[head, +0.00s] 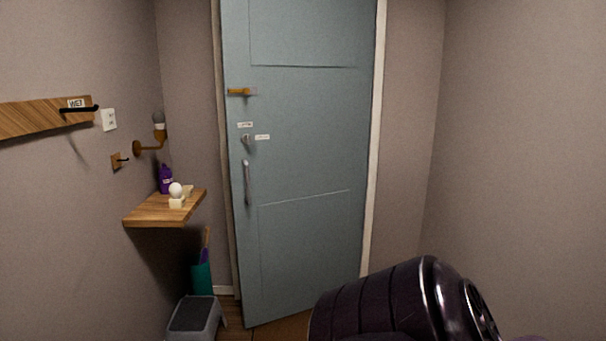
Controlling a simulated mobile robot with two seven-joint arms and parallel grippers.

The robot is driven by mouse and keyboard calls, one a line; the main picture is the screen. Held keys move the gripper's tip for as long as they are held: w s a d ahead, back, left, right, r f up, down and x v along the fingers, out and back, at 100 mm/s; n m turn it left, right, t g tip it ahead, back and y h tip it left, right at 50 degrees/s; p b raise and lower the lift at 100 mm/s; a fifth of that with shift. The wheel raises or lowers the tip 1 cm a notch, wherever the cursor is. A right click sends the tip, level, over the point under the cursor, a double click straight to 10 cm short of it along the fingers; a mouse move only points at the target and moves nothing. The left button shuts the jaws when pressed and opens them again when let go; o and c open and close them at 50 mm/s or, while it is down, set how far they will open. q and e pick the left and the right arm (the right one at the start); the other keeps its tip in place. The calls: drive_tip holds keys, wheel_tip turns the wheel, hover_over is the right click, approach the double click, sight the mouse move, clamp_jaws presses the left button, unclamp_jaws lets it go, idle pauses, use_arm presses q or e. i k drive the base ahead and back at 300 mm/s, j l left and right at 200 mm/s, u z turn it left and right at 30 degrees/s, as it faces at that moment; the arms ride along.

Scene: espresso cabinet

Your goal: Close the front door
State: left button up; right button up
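The front door (305,150) is a tall blue-grey panel in the middle of the head view. It stands slightly ajar: its left, handle-side edge sits forward of the white frame (376,130), and its bottom left corner reaches out over the floor. A vertical metal handle (247,182) is near its left edge, with a small lock knob (246,139) above and a brass latch piece (239,91) higher up. Neither gripper is in view. A dark, rounded link of my own arm covers the bottom right and hides the door's lower right corner.
A wooden shelf (150,213) on the left wall holds a purple bottle (166,180) and a small white item (176,192). A grey step stool (193,318) and a teal bin (202,279) stand below. Wall hooks (118,160) and a lamp (159,127) project at left. The right wall is bare.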

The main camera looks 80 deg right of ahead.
sight(298, 188)
drive_tip(key=z, duration=2.55)
drive_tip(key=i+j, duration=0.1)
drive_tip(key=i, duration=0.75)
drive_tip(key=i+j+z, duration=0.15)
drive_tip(key=i, duration=0.7)
